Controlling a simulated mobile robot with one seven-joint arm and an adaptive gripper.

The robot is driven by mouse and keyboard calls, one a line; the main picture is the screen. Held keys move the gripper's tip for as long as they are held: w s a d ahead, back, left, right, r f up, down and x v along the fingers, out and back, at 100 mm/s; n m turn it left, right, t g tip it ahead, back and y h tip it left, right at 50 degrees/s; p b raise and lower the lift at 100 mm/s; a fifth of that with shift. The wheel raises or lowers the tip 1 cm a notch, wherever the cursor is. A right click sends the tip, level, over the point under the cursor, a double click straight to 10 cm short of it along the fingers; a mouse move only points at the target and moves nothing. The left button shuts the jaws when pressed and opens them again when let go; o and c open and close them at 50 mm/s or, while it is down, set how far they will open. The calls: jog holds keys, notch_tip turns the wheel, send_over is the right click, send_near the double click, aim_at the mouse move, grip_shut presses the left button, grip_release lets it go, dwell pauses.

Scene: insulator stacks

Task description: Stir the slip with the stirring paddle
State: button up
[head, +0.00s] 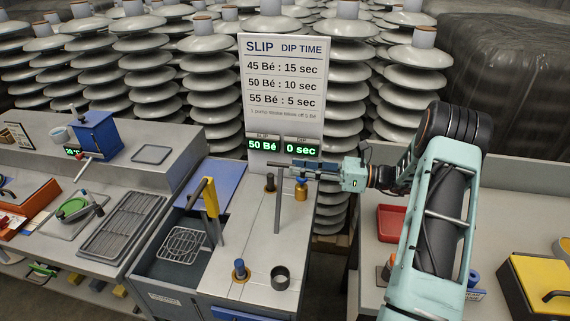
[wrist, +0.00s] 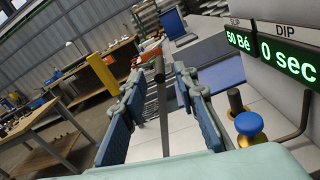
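An upright grey rod (head: 278,207), which looks like the stirring paddle's shaft, stands or hangs above the pale counter; I cannot tell which. My gripper (head: 292,166) reaches in from the right, level with its top. In the wrist view, the fingers of my gripper (wrist: 157,88) are spread well apart. A dark rod (wrist: 162,105) shows in the gap between them, with space on both sides. The dark slip basin (head: 152,267) is left of the rod, with a wire rack (head: 184,244) in it. The slip's surface is not clear.
A yellow handle (head: 211,197) rises at the basin. A blue-and-brass knob (head: 300,189) stands close below my gripper, beside the sign (head: 283,95) reading 50 Bé and 0 sec. An open dark cup (head: 280,278) and a blue-topped knob (head: 240,270) stand at the counter's front.

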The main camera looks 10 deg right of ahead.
aim_at(285, 165)
jog(key=shift+x, duration=2.3)
grip_shut()
